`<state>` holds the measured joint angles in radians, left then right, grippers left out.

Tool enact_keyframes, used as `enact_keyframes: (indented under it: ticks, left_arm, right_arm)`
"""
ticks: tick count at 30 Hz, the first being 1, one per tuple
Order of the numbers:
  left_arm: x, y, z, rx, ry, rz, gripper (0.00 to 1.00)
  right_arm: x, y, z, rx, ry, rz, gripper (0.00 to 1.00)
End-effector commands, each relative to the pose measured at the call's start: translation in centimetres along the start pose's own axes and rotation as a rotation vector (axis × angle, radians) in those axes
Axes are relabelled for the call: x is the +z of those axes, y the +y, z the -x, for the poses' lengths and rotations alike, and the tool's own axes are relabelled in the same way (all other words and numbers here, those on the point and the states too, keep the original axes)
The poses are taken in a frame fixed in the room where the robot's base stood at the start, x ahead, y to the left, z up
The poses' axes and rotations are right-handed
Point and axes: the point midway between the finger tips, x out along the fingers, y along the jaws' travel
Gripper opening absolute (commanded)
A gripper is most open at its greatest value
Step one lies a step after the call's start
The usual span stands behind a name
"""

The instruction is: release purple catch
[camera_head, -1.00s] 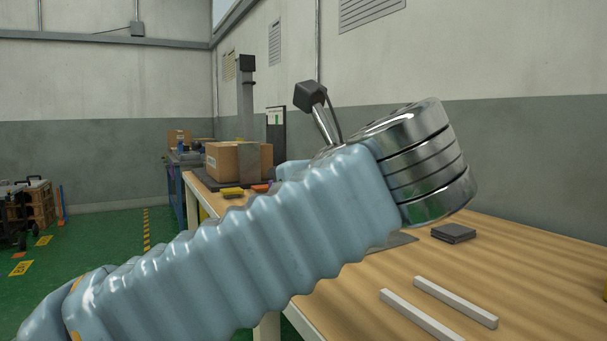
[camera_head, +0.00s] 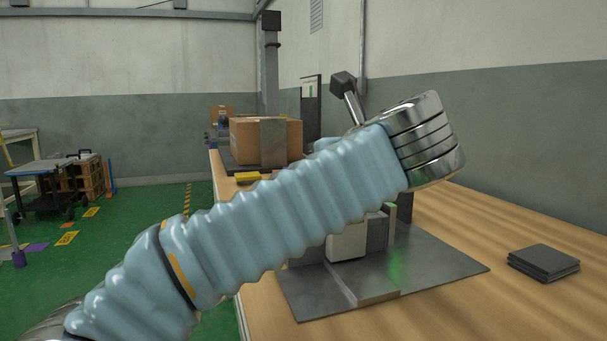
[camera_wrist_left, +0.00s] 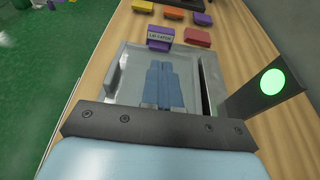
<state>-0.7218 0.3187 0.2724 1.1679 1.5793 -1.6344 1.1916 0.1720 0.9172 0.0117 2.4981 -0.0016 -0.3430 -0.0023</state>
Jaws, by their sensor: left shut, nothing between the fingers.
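The purple catch (camera_wrist_left: 159,45), a small block with a pale label reading "LID CATCH", is at the far edge of a grey metal tray-like housing (camera_wrist_left: 128,75) in the left wrist view. My left gripper (camera_wrist_left: 161,65) shows there as two blue-grey fingers, shut together and empty. Their tips point toward the catch and appear a little short of it; contact cannot be told. In the head view my left arm's sleeve and metal wrist cross the picture and hide the catch and the fingers. My right gripper is not in view.
A round green light (camera_wrist_left: 272,81) on a dark post stands right of the housing. Orange, red and yellow blocks lie beyond the catch.

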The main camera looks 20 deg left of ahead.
Motion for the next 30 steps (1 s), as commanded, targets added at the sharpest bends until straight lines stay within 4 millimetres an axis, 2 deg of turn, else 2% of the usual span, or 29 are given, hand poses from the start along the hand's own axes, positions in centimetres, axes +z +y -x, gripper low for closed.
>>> enact_keyframes:
  ticks: [1, 9, 15, 21, 30]
  left_arm:
    - [-0.1, 0.1, -1.3, 0.004, 0.001, 0.0, 0.0]
    - [-0.1, 0.1, -7.1, 0.004, 0.001, 0.002, 0.0]
    - [0.0, 0.1, -10.3, 0.002, 0.001, 0.001, 0.0]
    - [0.0, 0.0, -11.7, 0.0, 0.001, 0.0, 0.0]
    - [0.0, 0.0, -11.9, 0.0, 0.0, 0.0, 0.0]
  right_arm:
    - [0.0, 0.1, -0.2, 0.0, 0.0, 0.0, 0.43]
    - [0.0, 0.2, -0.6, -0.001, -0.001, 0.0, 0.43]
    - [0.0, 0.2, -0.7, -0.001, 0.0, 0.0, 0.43]
    - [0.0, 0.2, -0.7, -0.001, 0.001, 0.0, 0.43]
    - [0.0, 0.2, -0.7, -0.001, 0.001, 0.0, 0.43]
